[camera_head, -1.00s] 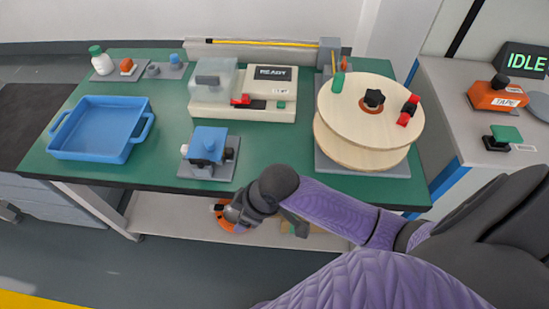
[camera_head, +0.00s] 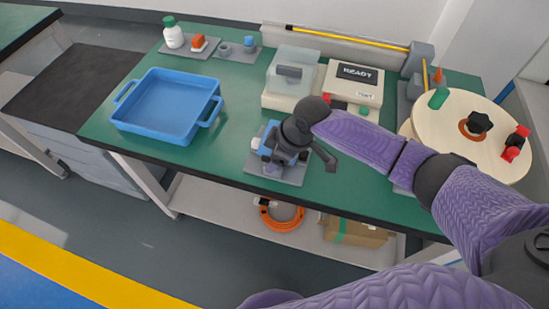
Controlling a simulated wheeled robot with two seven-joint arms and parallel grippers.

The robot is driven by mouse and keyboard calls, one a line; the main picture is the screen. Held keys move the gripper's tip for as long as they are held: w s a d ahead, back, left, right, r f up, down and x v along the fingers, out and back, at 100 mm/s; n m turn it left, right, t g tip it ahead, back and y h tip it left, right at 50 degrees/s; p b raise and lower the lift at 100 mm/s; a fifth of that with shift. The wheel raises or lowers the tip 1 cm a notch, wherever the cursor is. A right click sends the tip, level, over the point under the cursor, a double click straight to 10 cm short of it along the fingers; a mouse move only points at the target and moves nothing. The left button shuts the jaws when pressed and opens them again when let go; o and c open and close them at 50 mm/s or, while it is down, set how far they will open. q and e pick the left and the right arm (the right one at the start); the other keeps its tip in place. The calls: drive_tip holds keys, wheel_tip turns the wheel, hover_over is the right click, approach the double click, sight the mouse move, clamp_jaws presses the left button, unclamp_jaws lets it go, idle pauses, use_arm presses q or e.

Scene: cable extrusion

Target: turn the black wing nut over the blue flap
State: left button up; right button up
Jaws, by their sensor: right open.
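The blue flap (camera_head: 267,139) belongs to a small fixture on a grey base plate (camera_head: 258,170) near the table's front edge, below the white machine. My right gripper (camera_head: 303,158) reaches in from the right and is over this fixture, covering much of it. Its jaws are open, with one dark finger showing to the right of the fixture. The black wing nut cannot be told apart from the dark gripper parts here. Whether the gripper touches the fixture cannot be told. My left gripper is not in view.
A blue tray (camera_head: 216,107) stands left of the fixture. The white machine with a READY display (camera_head: 357,73) is behind. An orange cable coil (camera_head: 283,226) and cardboard box (camera_head: 357,235) are on the lower shelf.

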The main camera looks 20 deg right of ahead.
clamp_jaws()
idle(0.3)
